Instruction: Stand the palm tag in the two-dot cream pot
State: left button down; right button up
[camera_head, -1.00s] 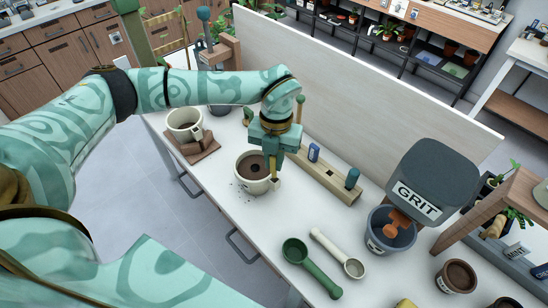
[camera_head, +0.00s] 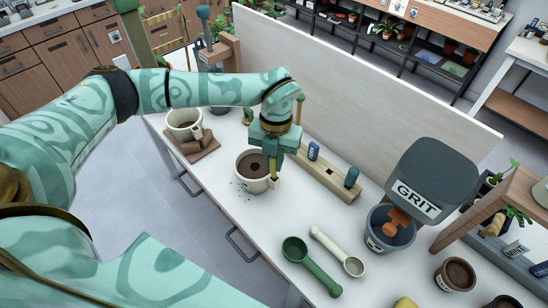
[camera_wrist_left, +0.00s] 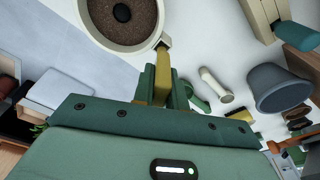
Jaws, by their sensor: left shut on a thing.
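A cream pot (camera_head: 240,170) of dark soil stands near the table's left edge, a dark hole in its soil. It also shows in the wrist view (camera_wrist_left: 143,41). Another cream pot (camera_head: 180,129) with a handle stands on a brown block behind. I cannot make out dots on either. A wooden rack (camera_head: 325,178) right of my gripper holds a blue tag (camera_head: 313,151) and a teal-topped piece (camera_head: 352,177); I cannot tell which is the palm tag. My right gripper is out of view.
A green scoop (camera_head: 312,267) and a cream scoop (camera_head: 337,251) lie in front. A grey bucket (camera_head: 377,240) with an orange scoop stands right, below a GRIT sign (camera_head: 417,200). A small brown pot (camera_head: 456,276) is farther right. A pale partition (camera_head: 340,90) runs behind the rack.

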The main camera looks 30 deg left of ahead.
pick_arm(q)
jog(key=shift+f+b, duration=0.75)
jog(key=shift+f, duration=1.1)
jog(key=c, duration=0.9)
grip_release()
jog(key=shift+o, duration=0.2)
notch_tip(320, 180, up, 8)
jog(key=p, duration=0.7)
jog(key=shift+r, duration=0.1)
